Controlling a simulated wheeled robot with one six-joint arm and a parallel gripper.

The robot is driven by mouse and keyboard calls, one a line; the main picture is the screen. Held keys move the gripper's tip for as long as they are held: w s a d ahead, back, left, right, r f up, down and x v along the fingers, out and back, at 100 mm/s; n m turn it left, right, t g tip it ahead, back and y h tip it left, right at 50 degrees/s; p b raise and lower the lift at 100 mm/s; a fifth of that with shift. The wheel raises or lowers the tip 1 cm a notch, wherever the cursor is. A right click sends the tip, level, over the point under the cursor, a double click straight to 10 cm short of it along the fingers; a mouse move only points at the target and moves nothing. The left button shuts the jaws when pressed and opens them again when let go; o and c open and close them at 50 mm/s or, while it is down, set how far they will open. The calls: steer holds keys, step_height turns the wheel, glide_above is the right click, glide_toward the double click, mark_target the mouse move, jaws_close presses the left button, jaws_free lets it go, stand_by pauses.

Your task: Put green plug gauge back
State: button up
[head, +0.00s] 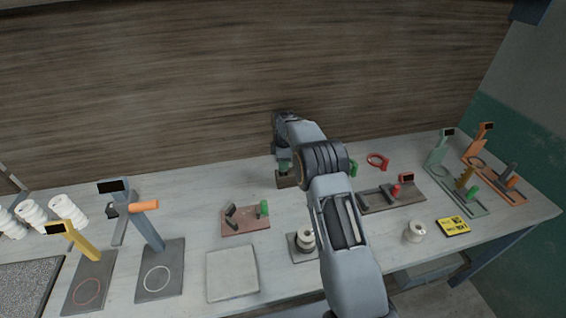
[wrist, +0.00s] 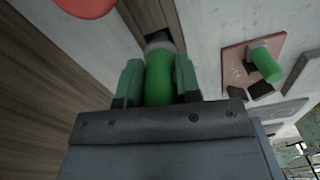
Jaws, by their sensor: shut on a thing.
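The green plug gauge (wrist: 158,80) is between the green-padded fingers of my gripper (wrist: 158,75) in the wrist view. Its grey metal end points at a dark square opening in a brown wooden block (wrist: 148,14). I cannot tell whether the tip is inside the opening or just over it. In the head view my gripper (head: 284,164) is low at the back of the bench, right at the wooden block (head: 287,181). My arm and gripper hide most of the gauge there.
A reddish plate (head: 240,226) with a green-handled piece stands to the front left of the block. A red ring (head: 378,160) and a grey fixture (head: 400,199) with red parts lie to the right. A pale square slab (head: 232,273) lies in front.

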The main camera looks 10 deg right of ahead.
steer(key=shift+f, duration=0.55)
steer(key=shift+f, duration=0.1)
steer(key=shift+f+b, duration=0.25)
steer(key=shift+b, duration=0.05)
steer(key=o, duration=1)
